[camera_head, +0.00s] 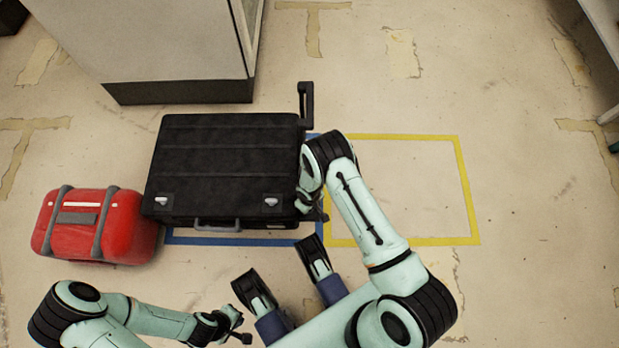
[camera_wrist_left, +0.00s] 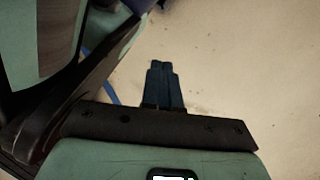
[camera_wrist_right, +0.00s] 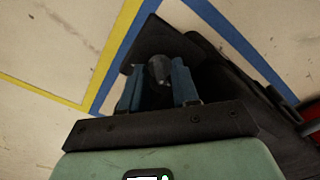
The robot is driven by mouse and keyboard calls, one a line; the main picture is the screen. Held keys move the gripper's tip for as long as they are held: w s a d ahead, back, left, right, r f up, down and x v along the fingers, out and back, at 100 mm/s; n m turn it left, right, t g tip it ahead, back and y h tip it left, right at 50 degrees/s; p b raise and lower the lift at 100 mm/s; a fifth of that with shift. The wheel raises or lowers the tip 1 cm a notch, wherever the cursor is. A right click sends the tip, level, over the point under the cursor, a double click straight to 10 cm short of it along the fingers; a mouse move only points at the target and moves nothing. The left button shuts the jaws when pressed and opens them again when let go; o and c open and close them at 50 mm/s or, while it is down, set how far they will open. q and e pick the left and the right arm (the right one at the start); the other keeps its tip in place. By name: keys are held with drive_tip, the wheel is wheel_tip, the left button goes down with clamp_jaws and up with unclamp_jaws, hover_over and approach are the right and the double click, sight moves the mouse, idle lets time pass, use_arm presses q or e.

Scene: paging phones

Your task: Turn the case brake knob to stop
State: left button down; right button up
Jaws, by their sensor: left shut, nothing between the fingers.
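The black case (camera_head: 225,165) lies flat on the floor, partly over a blue taped outline. My right gripper (camera_head: 322,212) is at its right side, near the front corner, mostly covered by my arm in the head view. In the right wrist view, a dark round-ended knob (camera_wrist_right: 159,70) sits between the spread fingers of my right gripper (camera_wrist_right: 157,85). I cannot tell whether both fingers press on it. The knob's setting and any marks are not readable. My left gripper (camera_head: 242,330) is low in the head view, away from the case; its fingers (camera_wrist_left: 163,75) are together and empty.
A red case (camera_head: 100,225) with grey straps stands close against the black case's left side. A large white cabinet (camera_head: 160,45) with a dark base is behind. A yellow taped outline (camera_head: 465,190) encloses bare floor to the right.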

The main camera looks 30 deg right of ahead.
clamp_jaws()
use_arm(q)
drive_tip(key=shift+w, duration=0.1)
use_arm(e)
drive_tip(key=m, duration=0.3)
drive_tip(key=shift+m+p, duration=0.3)
drive_tip(key=shift+m, duration=0.1)
drive_tip(key=m, duration=0.4)
drive_tip(key=shift+m, duration=0.3)
drive_tip(key=m, duration=0.9)
drive_tip(key=shift+m, duration=0.3)
